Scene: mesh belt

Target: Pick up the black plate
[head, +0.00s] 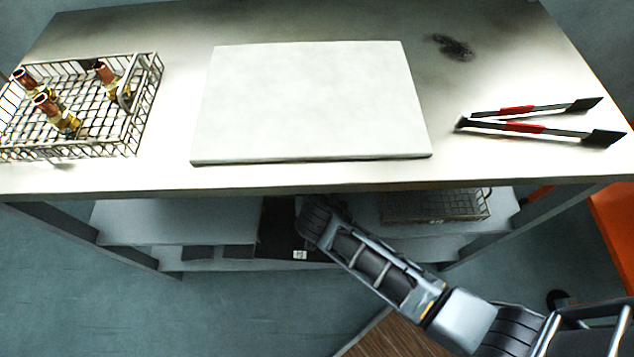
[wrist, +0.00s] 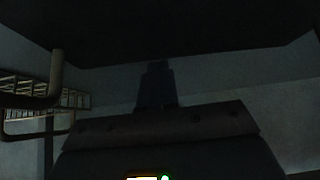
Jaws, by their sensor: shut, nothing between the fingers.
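A flat black thing (head: 281,228), which may be the black plate, shows in the head view in the gap between the shelf boards under the table. My arm crosses its right side, and the table's front edge cuts off its back. My arm reaches under the table, and its far end is hidden from the head camera. In the dark wrist view my gripper (wrist: 157,85) points ahead with its fingers shut and nothing seen between them. I cannot tell how far it is from the black thing. No plate can be made out clearly in the wrist view.
The table (head: 130,178) holds a wire basket (head: 140,130) with several brass-and-red fittings, a white board (head: 310,100) and red-and-black tongs (head: 530,127). Below are a grey shelf (head: 180,220) and another wire basket (head: 435,206). A dark surface (wrist: 160,30) hangs close above my gripper.

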